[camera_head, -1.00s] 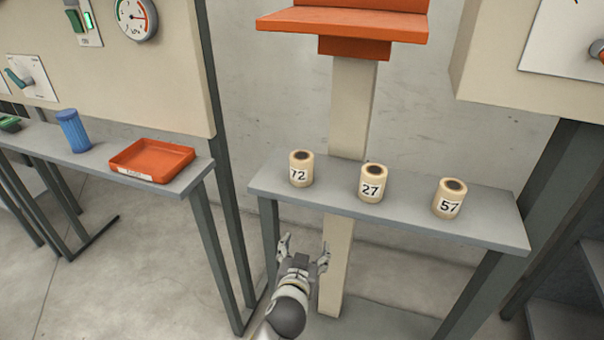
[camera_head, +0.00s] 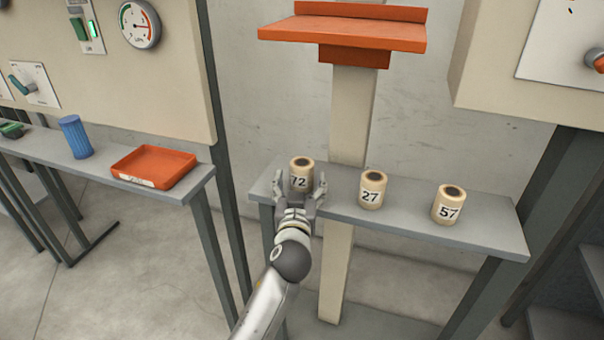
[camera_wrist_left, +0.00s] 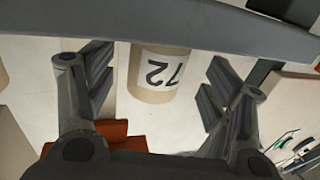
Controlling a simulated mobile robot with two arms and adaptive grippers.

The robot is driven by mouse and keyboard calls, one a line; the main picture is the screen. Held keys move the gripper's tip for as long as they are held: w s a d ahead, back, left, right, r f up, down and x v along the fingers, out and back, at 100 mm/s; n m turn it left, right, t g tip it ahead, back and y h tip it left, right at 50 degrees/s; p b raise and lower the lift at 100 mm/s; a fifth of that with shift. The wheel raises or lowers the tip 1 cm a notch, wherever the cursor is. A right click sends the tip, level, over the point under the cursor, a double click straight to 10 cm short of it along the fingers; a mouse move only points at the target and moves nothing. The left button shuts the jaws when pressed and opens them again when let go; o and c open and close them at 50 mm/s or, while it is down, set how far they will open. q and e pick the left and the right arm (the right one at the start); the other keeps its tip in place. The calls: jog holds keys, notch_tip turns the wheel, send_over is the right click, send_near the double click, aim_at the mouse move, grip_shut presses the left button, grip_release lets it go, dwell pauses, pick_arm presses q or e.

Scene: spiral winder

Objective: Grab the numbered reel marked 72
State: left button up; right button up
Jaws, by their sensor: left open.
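The reel marked 72 (camera_head: 301,168) stands upright at the left end of the grey shelf (camera_head: 420,229). My left gripper (camera_head: 299,188) is open in front of it, with one finger to each side of its lower part in the head view. In the left wrist view the reel (camera_wrist_left: 156,72) appears upside down between the two spread fingers (camera_wrist_left: 158,95), with a gap on both sides. The reel marked 27 (camera_head: 372,190) stands in the middle of the shelf, and the reel marked 57 (camera_head: 448,205) stands to the right. My right gripper is not in view.
An orange tray (camera_head: 153,168) and a blue ribbed cylinder (camera_head: 76,137) sit on a side bench at left. An orange ledge (camera_head: 345,30) on a beige post (camera_head: 352,115) is above the shelf. Bare shelf separates the reels.

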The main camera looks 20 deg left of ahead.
aim_at(301, 181)
pick_arm(q)
jog(key=x, duration=0.3)
jog(key=shift+w, duration=0.3)
jog(key=shift+d, duration=0.1)
jog(key=c, duration=1.1)
jog(key=shift+c, duration=0.3)
jog(key=shift+r, duration=0.1)
